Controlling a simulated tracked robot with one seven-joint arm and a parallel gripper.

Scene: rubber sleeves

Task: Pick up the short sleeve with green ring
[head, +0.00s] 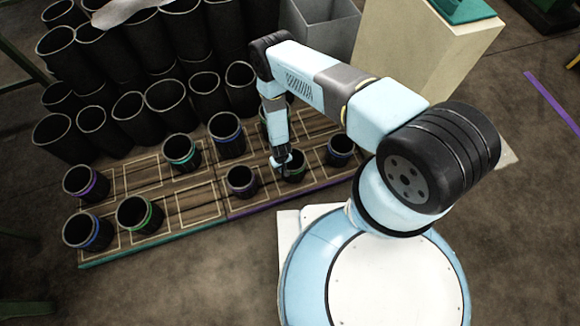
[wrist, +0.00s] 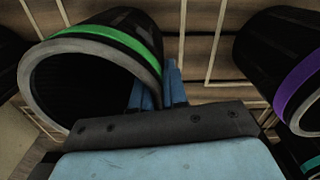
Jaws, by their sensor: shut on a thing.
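The short black sleeve with green ring (head: 295,170) stands in the front row of the right-hand board, partly hidden by my gripper (head: 281,162). In the wrist view this sleeve (wrist: 135,42) fills the left side, its open mouth and pale rim facing the camera and a bright green band below the rim. My gripper also shows in the wrist view (wrist: 160,84), with its blue fingers shut on the sleeve's wall at the rim. Whether the sleeve's base touches the board cannot be seen.
A purple-ringed sleeve (head: 241,181) stands close on the left, and another sleeve (head: 340,150) on the right. A second green-ringed sleeve (head: 139,215) is on the left-hand board. Several tall black tubes (head: 130,115) crowd behind. A pale box (head: 425,50) stands at the back right.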

